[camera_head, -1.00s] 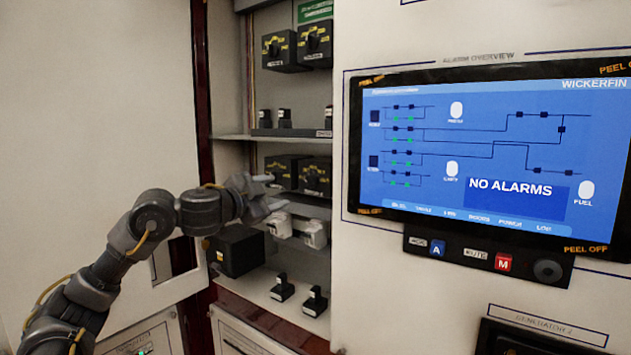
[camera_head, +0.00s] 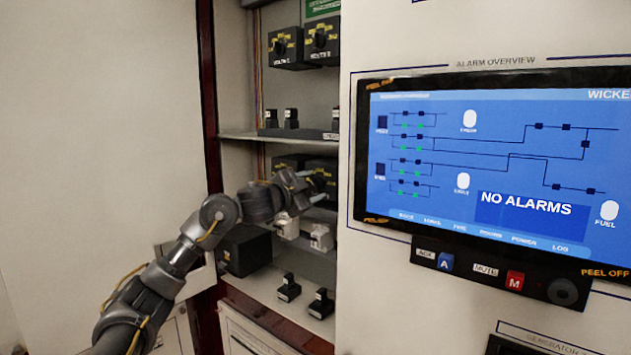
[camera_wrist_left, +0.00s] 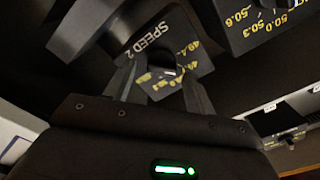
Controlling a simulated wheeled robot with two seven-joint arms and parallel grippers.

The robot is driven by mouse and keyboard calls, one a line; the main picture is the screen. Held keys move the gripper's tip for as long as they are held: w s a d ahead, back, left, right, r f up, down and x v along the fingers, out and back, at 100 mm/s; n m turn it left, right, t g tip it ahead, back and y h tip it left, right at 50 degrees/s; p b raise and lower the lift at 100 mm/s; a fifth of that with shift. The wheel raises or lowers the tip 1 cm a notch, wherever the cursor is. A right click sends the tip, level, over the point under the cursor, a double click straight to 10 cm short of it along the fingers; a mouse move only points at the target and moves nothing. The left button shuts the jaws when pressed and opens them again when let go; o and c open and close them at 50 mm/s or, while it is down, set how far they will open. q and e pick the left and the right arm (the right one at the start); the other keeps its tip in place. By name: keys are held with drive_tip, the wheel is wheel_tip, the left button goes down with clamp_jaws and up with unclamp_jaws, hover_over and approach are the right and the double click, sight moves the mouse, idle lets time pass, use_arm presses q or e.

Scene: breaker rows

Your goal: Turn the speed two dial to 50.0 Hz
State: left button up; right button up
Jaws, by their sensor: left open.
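The speed two dial is a black box marked "SPEED 2" (camera_wrist_left: 168,45) with yellow numbers, some beginning 49, in the left wrist view. In the head view, the right black dial box (camera_head: 324,170) on the middle shelf is partly hidden by my left gripper (camera_head: 313,186). My left gripper (camera_wrist_left: 163,88) is open, with its two fingers apart in front of the dial face. The knob is mostly dark and its pointer setting cannot be read. I cannot tell whether the fingers touch it. My right gripper is not in view.
Another dial box (camera_wrist_left: 255,22) with 50.0 and 50.6 is close by. Two more dial boxes (camera_head: 303,45) sit above, and white switches (camera_head: 305,232) and black switches (camera_head: 304,295) sit below. The cabinet panel with the alarm screen (camera_head: 490,160) stands right of the opening.

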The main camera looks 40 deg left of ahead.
use_arm(q)
drive_tip(key=shift+w+r, duration=0.15)
drive_tip(key=shift+w, duration=0.55)
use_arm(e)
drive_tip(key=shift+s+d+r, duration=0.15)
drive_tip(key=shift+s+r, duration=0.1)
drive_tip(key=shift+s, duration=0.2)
use_arm(q)
drive_tip(key=shift+c, duration=0.4)
drive_tip(key=c, duration=0.9)
